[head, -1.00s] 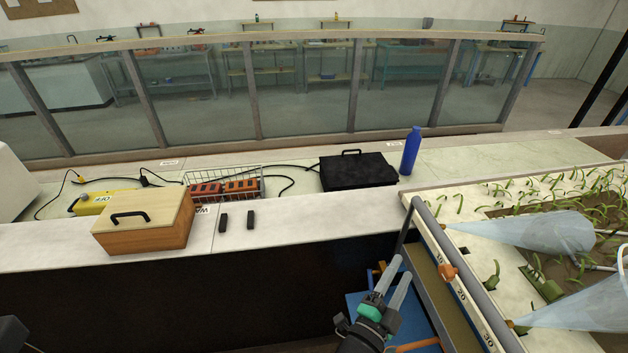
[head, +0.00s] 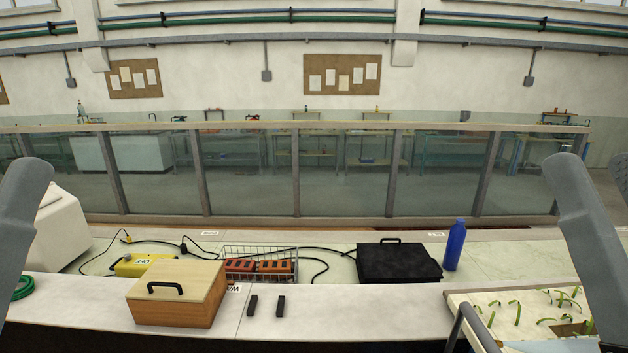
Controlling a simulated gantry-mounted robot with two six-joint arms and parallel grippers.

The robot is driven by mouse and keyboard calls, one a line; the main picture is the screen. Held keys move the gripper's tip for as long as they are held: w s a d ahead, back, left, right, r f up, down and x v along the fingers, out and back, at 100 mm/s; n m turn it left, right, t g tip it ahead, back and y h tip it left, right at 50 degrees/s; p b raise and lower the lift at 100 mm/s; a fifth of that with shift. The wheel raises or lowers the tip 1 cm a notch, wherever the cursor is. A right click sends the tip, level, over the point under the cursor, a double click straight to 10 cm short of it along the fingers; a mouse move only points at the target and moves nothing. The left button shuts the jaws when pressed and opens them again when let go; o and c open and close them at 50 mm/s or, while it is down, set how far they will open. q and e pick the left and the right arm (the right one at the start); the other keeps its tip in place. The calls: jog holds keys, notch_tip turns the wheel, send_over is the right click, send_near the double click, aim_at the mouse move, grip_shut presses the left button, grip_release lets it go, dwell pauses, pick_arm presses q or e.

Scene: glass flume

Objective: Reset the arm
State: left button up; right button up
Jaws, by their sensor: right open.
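My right gripper (head: 594,168) is raised close to the camera at the right edge, cut off by the frame. One big pale grey finger shows, with part of a second grey shape at the very edge. It is open, and I see nothing held in it. My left gripper (head: 22,200) shows only as one pale grey piece at the left edge, so its jaw state cannot be told. Both are well above the bench and apart from the objects on it.
On the bench are a wooden box (head: 175,294), a yellow case (head: 143,265), a wire basket (head: 260,252) with orange items, two small black blocks (head: 266,305), a black case (head: 398,263) and a blue bottle (head: 454,245). The planted bed (head: 484,298) is lower right.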

notch_tip(320, 180, up, 21)
jog(key=p, duration=1.7)
jog(key=shift+y, duration=0.3)
jog(key=shift+s+a, duration=0.1)
